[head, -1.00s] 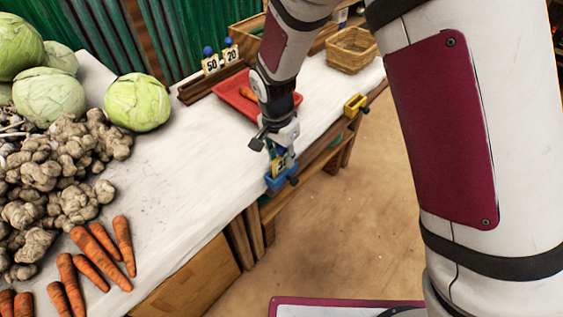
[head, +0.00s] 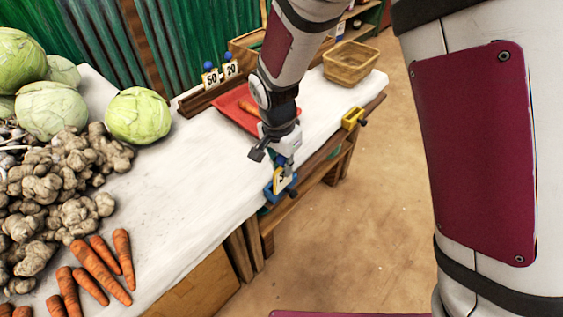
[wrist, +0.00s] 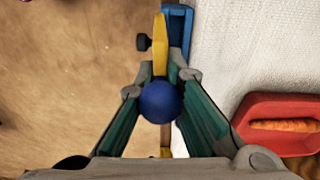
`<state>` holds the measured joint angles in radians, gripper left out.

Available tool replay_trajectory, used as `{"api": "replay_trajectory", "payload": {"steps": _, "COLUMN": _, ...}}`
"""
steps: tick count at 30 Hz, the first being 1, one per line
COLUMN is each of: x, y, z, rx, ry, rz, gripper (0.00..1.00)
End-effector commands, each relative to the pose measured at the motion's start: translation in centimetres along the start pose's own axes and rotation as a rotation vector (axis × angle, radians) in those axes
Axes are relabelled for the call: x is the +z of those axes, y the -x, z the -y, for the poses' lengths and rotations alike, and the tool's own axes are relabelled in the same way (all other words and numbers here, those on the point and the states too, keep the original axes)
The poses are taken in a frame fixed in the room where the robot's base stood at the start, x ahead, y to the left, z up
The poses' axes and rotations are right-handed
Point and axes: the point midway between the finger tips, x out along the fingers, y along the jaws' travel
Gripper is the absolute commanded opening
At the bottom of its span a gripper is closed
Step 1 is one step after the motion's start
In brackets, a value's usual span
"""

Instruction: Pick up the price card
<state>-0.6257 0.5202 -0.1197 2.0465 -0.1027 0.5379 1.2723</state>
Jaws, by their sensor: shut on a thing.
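The price card (head: 279,181) has a yellow edge and stands at the table's front edge, by a blue clamp (head: 289,190). In the wrist view the card (wrist: 160,45) shows edge-on, with a blue ball (wrist: 161,102) on it between the fingers. The blue clamp (wrist: 180,28) is beside it there; whether the card still sits in the clamp is unclear. My gripper (head: 283,165) points down at the card and is shut on it. The wrist view shows my gripper's (wrist: 161,90) two green-lined fingers on either side of the ball. The fingers hide part of the card.
A red tray (head: 229,108) with a carrot lies just behind my gripper. A yellow clamp (head: 352,118) sits on the table edge to the right. Cards marked 50 (head: 210,78) and 20 (head: 230,69) stand at the back. Carrots, ginger and cabbages fill the left.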

Motion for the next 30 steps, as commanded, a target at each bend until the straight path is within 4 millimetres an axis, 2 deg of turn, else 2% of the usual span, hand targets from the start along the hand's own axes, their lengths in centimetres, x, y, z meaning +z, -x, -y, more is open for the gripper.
{"api": "replay_trajectory", "payload": {"steps": 10, "x": 4.7, "y": 1.5, "z": -6.9, "rx": -0.001, "ry": 0.002, "rz": 0.0, "gripper": 0.0}}
{"api": "replay_trajectory", "payload": {"steps": 15, "x": 6.4, "y": 1.9, "z": -9.4, "rx": -0.003, "ry": 0.002, "rz": -0.001, "gripper": 0.0}}
{"api": "replay_trajectory", "payload": {"steps": 21, "x": 7.3, "y": 2.2, "z": -10.9, "rx": -0.003, "ry": 0.0, "rz": -0.001, "gripper": 0.0}}
{"api": "replay_trajectory", "payload": {"steps": 30, "x": 7.4, "y": 3.4, "z": -11.2, "rx": -0.003, "ry": -0.001, "rz": -0.001, "gripper": 0.0}}
